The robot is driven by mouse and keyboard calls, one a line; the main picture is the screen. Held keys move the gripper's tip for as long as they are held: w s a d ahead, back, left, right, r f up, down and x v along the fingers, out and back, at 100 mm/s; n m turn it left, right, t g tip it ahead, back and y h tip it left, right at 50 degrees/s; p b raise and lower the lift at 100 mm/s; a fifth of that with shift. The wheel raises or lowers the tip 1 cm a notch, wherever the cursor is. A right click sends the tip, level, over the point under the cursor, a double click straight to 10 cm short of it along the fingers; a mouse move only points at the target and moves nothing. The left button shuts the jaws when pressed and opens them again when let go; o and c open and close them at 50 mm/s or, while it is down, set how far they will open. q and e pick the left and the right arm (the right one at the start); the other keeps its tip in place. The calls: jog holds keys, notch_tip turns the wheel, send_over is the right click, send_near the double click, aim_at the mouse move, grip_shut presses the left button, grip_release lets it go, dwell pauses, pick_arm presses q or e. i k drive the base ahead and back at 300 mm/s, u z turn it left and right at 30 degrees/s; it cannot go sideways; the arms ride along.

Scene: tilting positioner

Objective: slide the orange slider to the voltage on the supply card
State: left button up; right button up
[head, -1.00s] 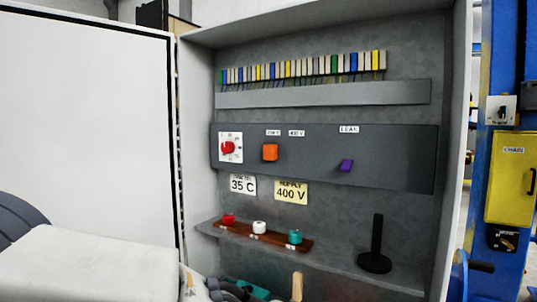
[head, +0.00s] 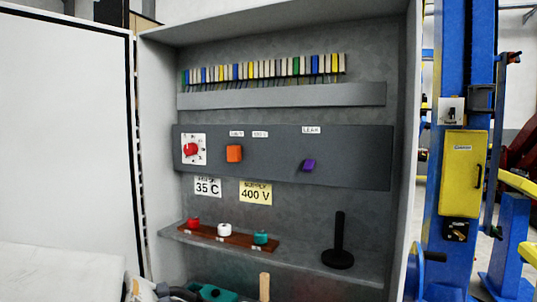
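The orange slider (head: 234,153) is on the dark panel (head: 360,160) inside the grey cabinet. It sits under the left of two small white labels, whose print is too small to read surely. The right label (head: 260,134) seems to read 400 V, and the slider is left of it. The yellow supply card (head: 255,193) below the panel reads 400 V. A white part of my arm fills the lower left corner. No gripper fingers can be made out, and nothing touches the slider.
Beside the slider are a red knob (head: 191,149) and a purple slider (head: 309,165). A white card (head: 207,187) reads 35 C. The shelf below holds a wooden strip (head: 211,234) with red, white and teal knobs, and a black post (head: 339,245). The space before the panel is clear.

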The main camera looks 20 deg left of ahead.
aim_at(233, 152)
jog(key=u, duration=3)
jog(key=i, duration=0.5)
jog(key=z, duration=2.95)
